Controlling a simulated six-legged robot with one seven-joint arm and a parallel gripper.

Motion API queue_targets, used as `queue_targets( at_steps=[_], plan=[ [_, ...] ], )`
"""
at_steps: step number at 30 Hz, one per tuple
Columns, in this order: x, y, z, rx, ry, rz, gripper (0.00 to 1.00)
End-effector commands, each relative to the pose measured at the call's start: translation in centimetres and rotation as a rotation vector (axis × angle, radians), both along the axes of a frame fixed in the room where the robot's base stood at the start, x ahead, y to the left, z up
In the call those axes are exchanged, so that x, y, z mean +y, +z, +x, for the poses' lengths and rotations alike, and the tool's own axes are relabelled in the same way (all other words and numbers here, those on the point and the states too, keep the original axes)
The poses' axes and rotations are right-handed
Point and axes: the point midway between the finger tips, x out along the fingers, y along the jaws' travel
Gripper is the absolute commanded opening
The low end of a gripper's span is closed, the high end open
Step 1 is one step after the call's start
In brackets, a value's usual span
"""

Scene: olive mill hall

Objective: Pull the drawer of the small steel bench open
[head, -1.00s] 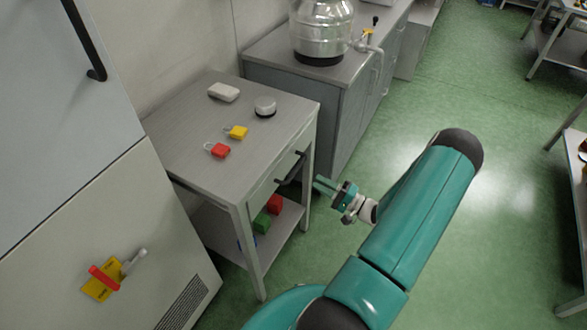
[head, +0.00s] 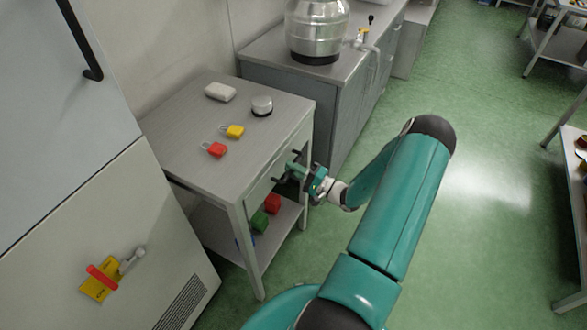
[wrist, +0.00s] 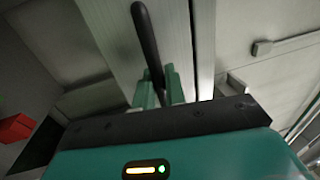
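The small steel bench (head: 175,135) stands left of the middle in the head view, with its drawer (head: 262,188) under the top at the front. The drawer front looks flush with the bench frame. A dark bar handle (head: 299,153) is on it, partly hidden by my gripper (head: 293,170). In the wrist view the handle (wrist: 148,40) runs down between the two green fingers of my gripper (wrist: 159,90). The fingers sit close on either side and look shut on the bar.
On the bench top are a red padlock (head: 214,149), a yellow padlock (head: 233,131), a white-topped round object (head: 262,106) and a pale block (head: 220,92). Coloured blocks (head: 259,220) lie on the lower shelf. A grey cabinet (head: 345,115) stands behind. Green floor (head: 480,240) is clear to the right.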

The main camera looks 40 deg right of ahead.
Motion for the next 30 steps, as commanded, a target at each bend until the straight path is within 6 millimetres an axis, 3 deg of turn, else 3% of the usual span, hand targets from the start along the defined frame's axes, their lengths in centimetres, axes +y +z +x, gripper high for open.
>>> queue_targets(
  at_steps=[14, 30],
  plan=[
    [-0.4, 0.0, -0.9, 0.000, 0.000, -0.001, 0.00],
    [-2.8, 0.0, -7.7, -0.001, -0.002, 0.001, 0.00]
  ],
)
